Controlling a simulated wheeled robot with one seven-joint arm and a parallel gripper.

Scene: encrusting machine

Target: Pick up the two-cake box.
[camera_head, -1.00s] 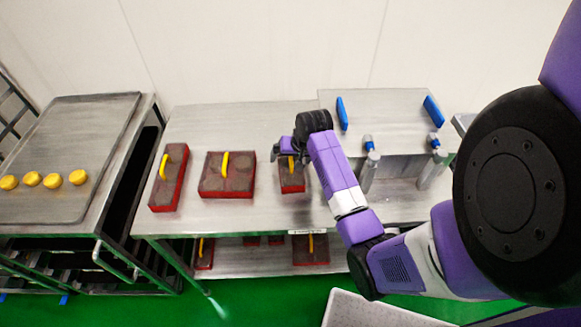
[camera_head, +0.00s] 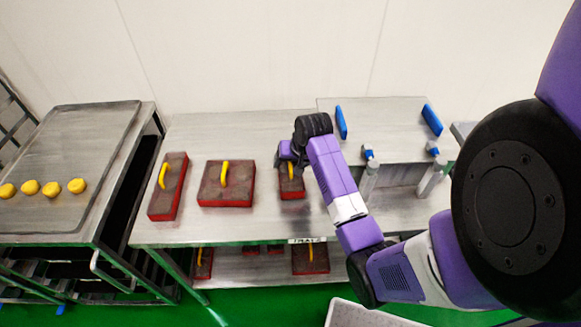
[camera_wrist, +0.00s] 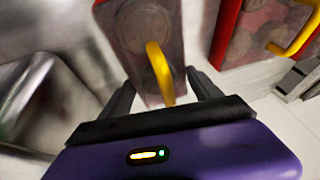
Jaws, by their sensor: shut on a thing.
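The two-cake box (camera_head: 291,190) is a small, narrow box with red sides, a brown top and a yellow handle. It sits on the metal table (camera_head: 262,220) beside the raised stand. My gripper (camera_head: 288,158) is over its far end and hides part of it. In the wrist view the box (camera_wrist: 138,28) shows round cakes under its clear top, and its yellow handle (camera_wrist: 159,72) lies between my fingers (camera_wrist: 162,95). My gripper is shut on this box. Exactly where the fingers touch it is hard to see. No gap under the box is visible.
A larger square red box (camera_head: 210,188) and a long narrow one (camera_head: 173,175) stand to the left. The stand (camera_head: 390,120) with blue parts is close on the right. More boxes (camera_head: 310,260) lie on the lower shelf. A tray (camera_head: 75,135) holds several yellow cakes.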

